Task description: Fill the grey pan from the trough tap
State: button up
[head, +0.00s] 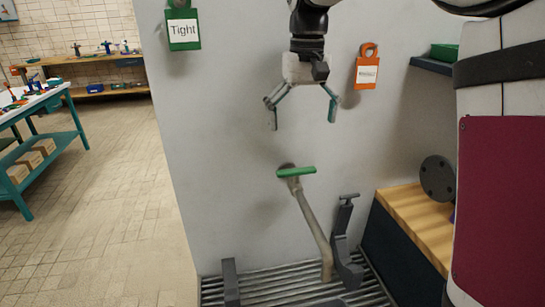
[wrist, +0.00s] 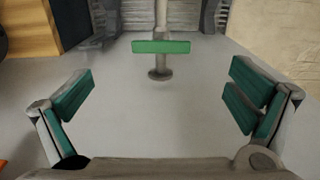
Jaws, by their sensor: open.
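The trough tap (head: 312,225) comes out of the pale wall below my gripper, with a green bar handle (head: 296,171) on top and a long spout slanting down to the right. In the wrist view the green handle (wrist: 161,47) lies crosswise beyond and between my fingers, apart from them. My gripper (head: 302,116) is open and empty, pointing down above the handle. Its two green-padded fingers are spread wide in the wrist view (wrist: 160,95). The slatted trough grate (head: 285,285) lies under the spout. I cannot make out a grey pan in either view.
Dark grey brackets stand at the grate's right (head: 346,245) and left (head: 231,282). A wooden-topped bench (head: 415,222) with a dark disc (head: 437,178) is at right. Green (head: 183,30) and orange (head: 366,73) tags hang on the wall. Open floor (head: 110,200) lies left.

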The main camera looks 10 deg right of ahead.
aim_at(296, 170)
jog(key=f, duration=0.4)
jog(key=w+f, duration=0.1)
jog(key=f, duration=0.4)
jog(key=f+b, duration=0.1)
jog(key=f, duration=0.4)
jog(key=shift+w+a, duration=0.1)
jog(key=shift+w, duration=0.1)
jog(key=c, duration=1.1)
